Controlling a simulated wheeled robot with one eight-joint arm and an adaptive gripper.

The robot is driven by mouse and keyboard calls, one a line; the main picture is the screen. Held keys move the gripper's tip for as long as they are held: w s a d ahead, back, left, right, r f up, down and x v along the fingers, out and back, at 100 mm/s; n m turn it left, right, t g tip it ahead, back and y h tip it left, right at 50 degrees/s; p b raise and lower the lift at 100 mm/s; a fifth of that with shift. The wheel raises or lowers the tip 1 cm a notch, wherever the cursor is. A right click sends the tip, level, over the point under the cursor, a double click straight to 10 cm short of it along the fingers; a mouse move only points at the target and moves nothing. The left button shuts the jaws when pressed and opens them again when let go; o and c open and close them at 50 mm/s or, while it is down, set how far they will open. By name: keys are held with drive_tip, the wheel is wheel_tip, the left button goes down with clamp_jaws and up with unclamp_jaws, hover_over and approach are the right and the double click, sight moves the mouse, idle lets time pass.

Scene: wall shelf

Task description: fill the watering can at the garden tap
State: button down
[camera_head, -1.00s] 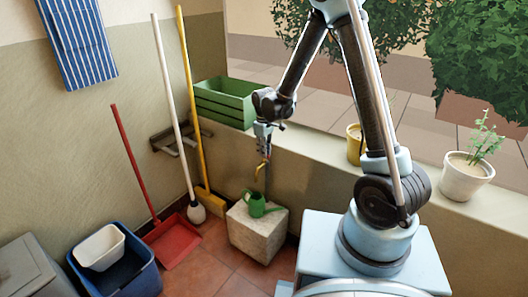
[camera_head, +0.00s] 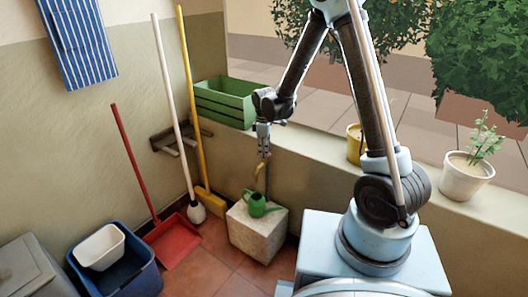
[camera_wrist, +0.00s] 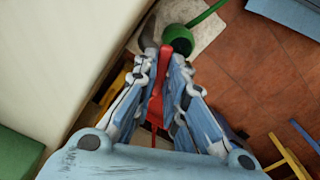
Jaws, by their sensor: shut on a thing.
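The green watering can (camera_head: 257,206) stands upright on a pale stone block (camera_head: 250,236) by the low wall. It also shows in part in the wrist view (camera_wrist: 178,40), beyond my fingertips. The brass-yellow tap (camera_head: 259,173) is on the low wall above the can, small and partly hidden by my gripper (camera_head: 265,153). In the wrist view, my gripper (camera_wrist: 166,58) is shut on a red lever (camera_wrist: 159,85), which looks like the tap's handle. I cannot make out any water running.
A green crate (camera_head: 226,101), a yellow pot (camera_head: 354,146) and a white plant pot (camera_head: 465,181) stand on the wall top. A mop (camera_head: 175,105) and a yellow broom (camera_head: 191,105) lean left of the block. A red dustpan (camera_head: 173,243) and blue tub (camera_head: 128,276) stand further left.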

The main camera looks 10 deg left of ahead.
drive_tip(key=c, duration=1.6)
unclamp_jaws()
drive_tip(key=shift+w, duration=0.1)
drive_tip(key=shift+c, duration=0.2)
wheel_tip(320, 180, up, 12)
